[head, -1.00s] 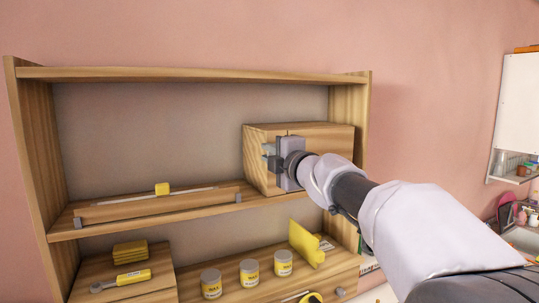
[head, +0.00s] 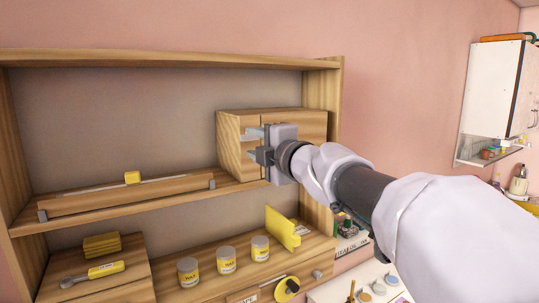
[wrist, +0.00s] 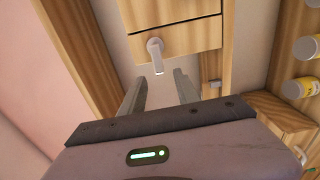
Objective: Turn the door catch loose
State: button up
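The door catch (wrist: 155,52) is a small grey lever on the front of a wooden cupboard (wrist: 165,15), seen in the wrist view. Its free end hangs down toward my gripper. My gripper (wrist: 159,76) is open and empty, with one finger on each side of the catch's lower end in the picture; no contact shows. In the head view the wooden cupboard (head: 300,122) sits at the right end of the upper shelf, and my gripper (head: 250,145) is in front of it. My gripper and wrist hide the catch there.
Below are several tins (head: 226,260), a yellow upright piece (head: 283,229) and a tool (head: 92,273). The shelf unit's right side post (head: 322,90) stands close to my arm. A white cabinet hangs at right.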

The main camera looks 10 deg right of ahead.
jog(key=v, duration=1.1)
jog(key=shift+w, duration=0.1)
jog(key=s+d+f+m+g+h+b, duration=0.1)
jog(key=s+d+f+m+h+b, duration=0.15)
jog(key=f+m+b, duration=0.5)
jog(key=s+d+f+m+g+h+b, duration=0.1)
jog(key=s+d+f+m+h+b, duration=0.25)
jog(key=f, duration=0.75)
jog(key=s+d+f+m+g+h+b, duration=0.1)
jog(key=s+f+m+h+b, duration=0.2)
jog(key=f+m+b, duration=0.55)
jog(key=s+a+f+m+g+y+b, duration=0.1)
jog(key=s+a+f, duration=0.3)
jog(key=f, duration=0.6)
jog(key=s+a+f+m+g+y+b, duration=0.2)
jog(key=s+a+f+m+g+b, duration=0.1)
jog(key=s+f, duration=0.4)
jog(key=s+a+f+m+g+y+b, duration=0.2)
jog(key=s+a+f+g+b, duration=0.2)
jog(key=f, duration=0.9)
jog(key=shift+s+a+f+m, duration=0.4)
jog(key=shift+s+a, duration=0.1)
jog(key=shift+s, duration=0.45)
